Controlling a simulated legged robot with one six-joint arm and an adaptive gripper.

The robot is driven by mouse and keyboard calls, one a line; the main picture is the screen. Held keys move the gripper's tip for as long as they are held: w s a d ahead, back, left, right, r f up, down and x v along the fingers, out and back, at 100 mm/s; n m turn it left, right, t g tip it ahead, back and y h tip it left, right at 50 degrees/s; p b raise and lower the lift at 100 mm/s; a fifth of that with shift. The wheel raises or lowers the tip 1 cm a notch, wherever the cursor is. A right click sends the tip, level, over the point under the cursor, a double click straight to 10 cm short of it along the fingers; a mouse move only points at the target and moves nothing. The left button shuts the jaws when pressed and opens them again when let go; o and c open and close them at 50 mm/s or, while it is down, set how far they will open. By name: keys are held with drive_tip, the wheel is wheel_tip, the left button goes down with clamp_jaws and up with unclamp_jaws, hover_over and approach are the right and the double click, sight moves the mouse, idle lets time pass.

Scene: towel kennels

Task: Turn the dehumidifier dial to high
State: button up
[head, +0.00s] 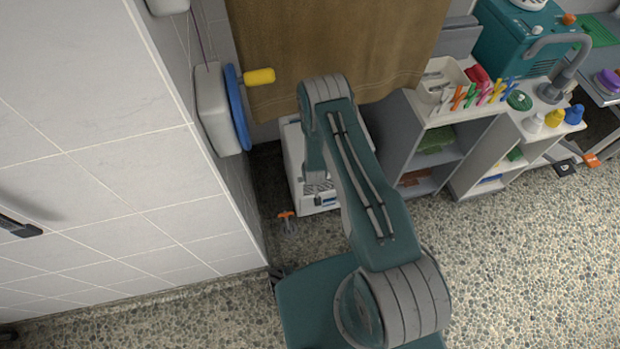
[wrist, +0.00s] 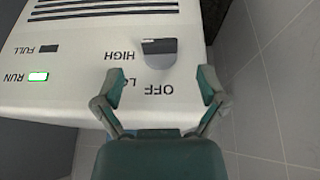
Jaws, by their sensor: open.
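The white dehumidifier (head: 296,165) stands on the floor below the brown towel in the head view, partly hidden by my arm. In the wrist view its top panel (wrist: 85,60) shows upside-down labels HIGH, OFF and a partly covered LO. The dark grey dial (wrist: 159,54) sits beside HIGH; I cannot tell for sure which label it points to. My gripper (wrist: 160,80) is open and empty. Its fingers are spread to the left and right, with the tips just short of the dial and apart from it. The left finger covers part of the LOW label.
The RUN light (wrist: 38,77) glows green and the FULL light (wrist: 48,48) is dark. A brown towel (head: 335,40) hangs behind my arm. A blue wheel with a yellow handle (head: 259,76) juts from the left wall.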

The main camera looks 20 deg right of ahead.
drive_tip(key=shift+x, duration=1.8)
drive_tip(key=c, duration=1.2)
